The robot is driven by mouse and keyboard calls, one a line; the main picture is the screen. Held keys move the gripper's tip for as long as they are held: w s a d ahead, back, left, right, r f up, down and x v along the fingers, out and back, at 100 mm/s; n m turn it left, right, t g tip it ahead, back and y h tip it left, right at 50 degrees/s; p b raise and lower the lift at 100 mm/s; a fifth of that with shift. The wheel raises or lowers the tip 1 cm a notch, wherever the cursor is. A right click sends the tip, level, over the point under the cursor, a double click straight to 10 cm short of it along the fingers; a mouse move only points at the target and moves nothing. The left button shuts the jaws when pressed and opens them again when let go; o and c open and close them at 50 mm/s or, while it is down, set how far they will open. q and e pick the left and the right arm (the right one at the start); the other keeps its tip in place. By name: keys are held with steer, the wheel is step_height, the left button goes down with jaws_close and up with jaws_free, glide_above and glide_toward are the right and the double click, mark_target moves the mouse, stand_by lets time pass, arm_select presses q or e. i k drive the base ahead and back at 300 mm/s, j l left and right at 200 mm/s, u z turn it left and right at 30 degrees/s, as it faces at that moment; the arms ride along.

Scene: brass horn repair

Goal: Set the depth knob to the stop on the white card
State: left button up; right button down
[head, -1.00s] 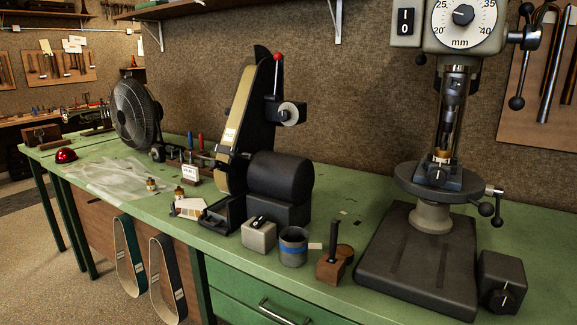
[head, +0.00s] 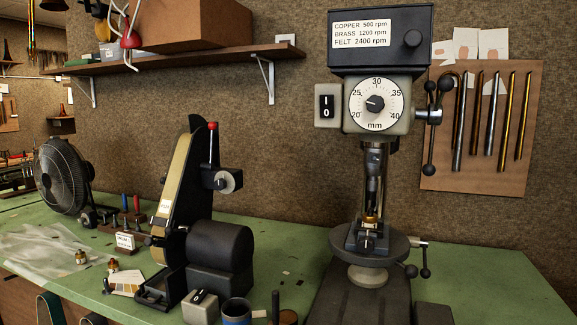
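The depth knob (head: 375,103) is a black knob at the centre of a round white dial (head: 377,122) on the drill press head. The dial reads 20, 25, 30, 35 and 40 mm. The knob's light mark seems to point left, between 20 and 25. A small white card (head: 124,240) stands in the tool rack at the left of the bench; its writing is too small to read. A white speed plate (head: 362,33) above the dial lists copper, brass and felt rpm. Neither of my grippers is in view.
A black switch marked I and 0 (head: 327,103) sits left of the dial, and a lever handle (head: 430,116) sticks out at right. A belt sander (head: 187,205) and a fan (head: 62,178) stand further left. White papers (head: 466,47) hang above the pipe board (head: 483,178).

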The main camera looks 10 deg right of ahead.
mark_target(375, 103)
steer(key=i+j+u, duration=0.45)
steer(key=i+j, duration=0.15)
steer(key=i, duration=0.35)
steer(key=z, duration=2.2)
